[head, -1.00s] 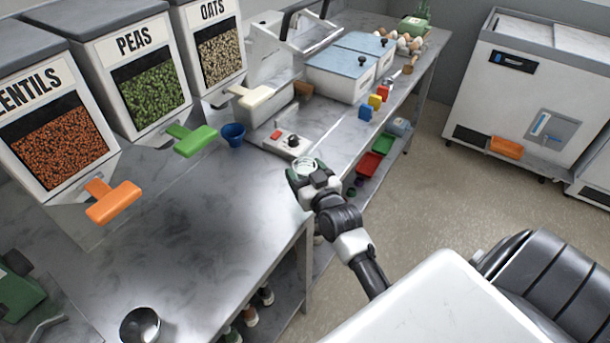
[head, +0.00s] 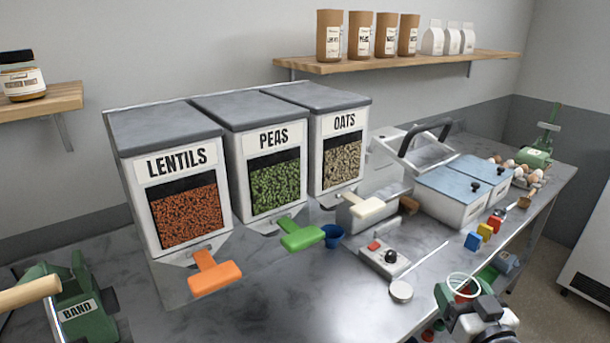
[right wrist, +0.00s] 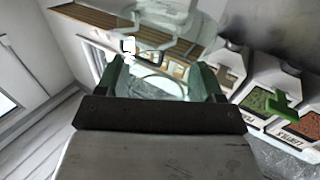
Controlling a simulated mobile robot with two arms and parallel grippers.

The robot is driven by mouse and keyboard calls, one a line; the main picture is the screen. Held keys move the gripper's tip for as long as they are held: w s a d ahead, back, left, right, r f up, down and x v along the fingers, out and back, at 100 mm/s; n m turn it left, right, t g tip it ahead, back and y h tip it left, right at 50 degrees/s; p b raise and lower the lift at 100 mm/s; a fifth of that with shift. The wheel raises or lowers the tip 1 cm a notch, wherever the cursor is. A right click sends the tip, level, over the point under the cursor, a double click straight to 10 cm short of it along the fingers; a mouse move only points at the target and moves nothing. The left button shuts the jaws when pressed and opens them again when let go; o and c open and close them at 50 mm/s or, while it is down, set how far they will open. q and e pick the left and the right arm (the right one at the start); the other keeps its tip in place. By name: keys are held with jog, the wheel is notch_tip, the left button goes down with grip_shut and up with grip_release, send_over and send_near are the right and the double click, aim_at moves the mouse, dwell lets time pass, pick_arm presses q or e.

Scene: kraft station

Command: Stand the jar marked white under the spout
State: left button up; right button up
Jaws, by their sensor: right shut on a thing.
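My right gripper (head: 468,294) is low at the right of the head view, by the bench's front edge. It is shut on a clear glass jar (head: 464,282), whose round rim shows above the fingers. In the right wrist view the jar (right wrist: 160,84) sits between the green fingertips, with a small white mark (right wrist: 128,46) seen near it; I cannot tell whether that mark is on the jar. Three dispensers stand on the bench: lentils with an orange lever (head: 215,279), peas with a green lever (head: 302,236), oats with a cream lever (head: 366,206). My left gripper is out of view.
A control box (head: 384,259) with a black knob and a round disc (head: 401,291) lie on the bench before the oats dispenser. A blue cup (head: 333,236) stands by the green lever. A green band machine (head: 78,310) is at the left.

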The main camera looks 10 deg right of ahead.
jog(key=s+a+f+y, duration=0.1)
jog(key=s+a+f, duration=0.1)
jog(key=a, duration=0.7)
jog(key=s+a+f+n+y, duration=0.1)
jog(key=a+f, duration=0.3)
jog(key=a, duration=0.6)
jog(key=shift+s+f+y, duration=0.15)
jog(key=shift+s+y, duration=0.15)
jog(key=shift+s, duration=0.45)
jog(key=shift+d, duration=0.1)
